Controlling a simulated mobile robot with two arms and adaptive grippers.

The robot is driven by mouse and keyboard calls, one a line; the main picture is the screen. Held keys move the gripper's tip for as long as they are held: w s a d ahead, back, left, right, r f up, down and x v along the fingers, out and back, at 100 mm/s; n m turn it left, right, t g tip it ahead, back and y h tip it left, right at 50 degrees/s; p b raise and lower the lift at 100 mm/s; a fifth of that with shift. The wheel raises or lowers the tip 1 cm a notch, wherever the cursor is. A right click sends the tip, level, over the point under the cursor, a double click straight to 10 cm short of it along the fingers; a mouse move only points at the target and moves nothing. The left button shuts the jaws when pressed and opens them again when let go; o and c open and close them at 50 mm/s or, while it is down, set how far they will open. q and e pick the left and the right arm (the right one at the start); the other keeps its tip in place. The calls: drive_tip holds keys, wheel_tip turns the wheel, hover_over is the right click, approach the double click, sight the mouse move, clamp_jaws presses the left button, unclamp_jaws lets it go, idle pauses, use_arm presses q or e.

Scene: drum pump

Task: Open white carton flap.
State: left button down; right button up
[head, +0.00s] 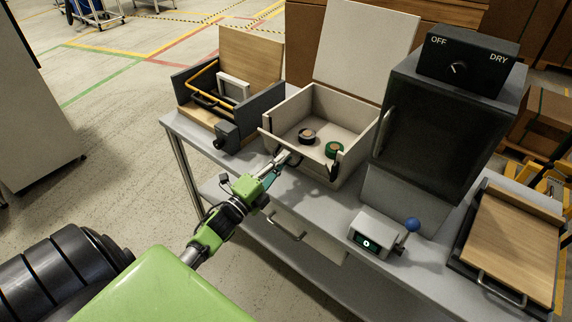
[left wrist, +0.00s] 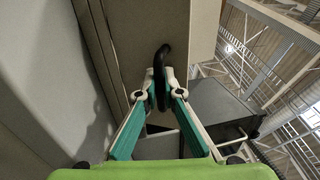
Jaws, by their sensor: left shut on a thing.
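The white carton (head: 292,118) stands on the grey bench with its large pale flap (head: 362,45) raised upright at the back. Its inside is open to view and holds a dark round thing (head: 307,136) and a green round thing (head: 334,149). My left gripper (head: 290,158) is at the carton's front side, below the rim. In the left wrist view the fingers (left wrist: 160,98) are closed on a curved black handle (left wrist: 162,56) beside a pale panel. The exact contact is partly hidden by the fingertips. My right gripper is not seen.
A dark-doored cabinet (head: 425,120) with an OFF/DRY dial box (head: 468,62) stands right of the carton. A wooden press-like fixture (head: 225,90) is on the left. A small box with a blue knob (head: 378,233) and a wooden board (head: 515,240) are at right.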

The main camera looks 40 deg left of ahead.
use_arm(q)
drive_tip(key=shift+s+f+b, duration=0.35)
drive_tip(key=shift+f, duration=0.3)
drive_tip(key=shift+s+f+b, duration=0.3)
drive_tip(key=shift+f+b, duration=0.05)
drive_tip(key=shift+f, duration=0.25)
drive_tip(key=shift+s+f+b, duration=0.15)
drive_tip(key=shift+f+b, duration=0.3)
drive_tip(key=shift+f, duration=0.15)
drive_tip(key=shift+s+f+b, duration=0.15)
drive_tip(key=shift+f+b, duration=0.25)
drive_tip(key=shift+f, duration=0.25)
drive_tip(key=c, duration=2.4)
unclamp_jaws()
drive_tip(key=shift+c, duration=0.2)
drive_tip(key=v, duration=1.2)
drive_tip(key=shift+a, duration=0.1)
